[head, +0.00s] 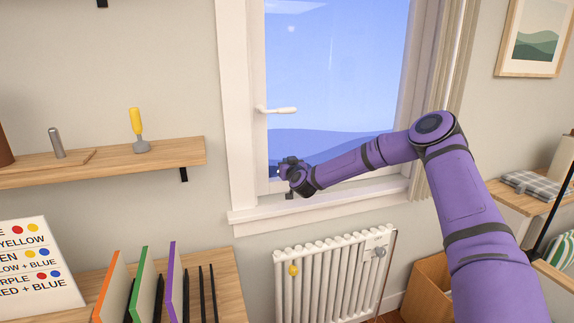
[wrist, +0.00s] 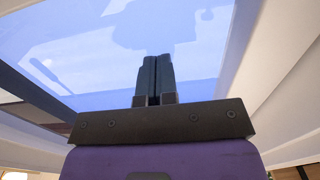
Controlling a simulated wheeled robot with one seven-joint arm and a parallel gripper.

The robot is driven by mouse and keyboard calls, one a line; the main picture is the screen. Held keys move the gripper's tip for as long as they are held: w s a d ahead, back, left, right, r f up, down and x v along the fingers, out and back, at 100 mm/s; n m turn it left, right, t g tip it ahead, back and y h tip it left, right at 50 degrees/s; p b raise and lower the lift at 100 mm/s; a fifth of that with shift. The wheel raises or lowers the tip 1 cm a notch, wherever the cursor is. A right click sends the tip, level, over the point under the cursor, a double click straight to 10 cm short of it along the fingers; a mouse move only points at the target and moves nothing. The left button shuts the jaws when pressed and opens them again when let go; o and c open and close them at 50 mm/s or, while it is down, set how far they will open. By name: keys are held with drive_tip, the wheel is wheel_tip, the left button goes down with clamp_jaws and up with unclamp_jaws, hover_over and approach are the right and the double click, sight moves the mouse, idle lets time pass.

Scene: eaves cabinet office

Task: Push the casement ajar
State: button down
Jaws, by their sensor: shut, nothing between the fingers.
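The casement (head: 258,105) is a white-framed window with a blue view through its glass. Its white lever handle (head: 280,110) points right, level, on the left stile. From the head view I cannot tell whether the sash is fully closed or slightly open. My gripper (head: 284,168) is at the lower left of the sash, close to the bottom rail and above the sill. In the wrist view my gripper (wrist: 155,80) has its two dark fingers together and empty, pointing at the glass (wrist: 215,45). Whether the fingertips touch the casement is not clear.
The white sill (head: 330,206) runs under the window, above a white radiator (head: 330,270). A wooden shelf (head: 180,157) with a yellow-handled tool (head: 136,122) is at left. A desk with upright coloured panels (head: 140,283) is below. A cardboard box (head: 428,285) stands at right.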

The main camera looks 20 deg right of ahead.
drive_tip(key=w, duration=0.1)
drive_tip(key=w+f+h, duration=0.1)
drive_tip(key=w, duration=0.1)
drive_tip(key=shift+w+a+f+m, duration=0.1)
drive_tip(key=shift+f+m, duration=0.05)
drive_tip(key=shift+m, duration=0.15)
drive_tip(key=w+r+m+h, duration=0.1)
drive_tip(key=w+m+h, duration=0.1)
drive_tip(key=w, duration=0.8)
drive_tip(key=shift+w+d+r+g+h, duration=0.2)
drive_tip(key=shift+w+d+g+h, duration=0.15)
drive_tip(key=shift+h, duration=0.35)
drive_tip(key=shift+s, duration=0.2)
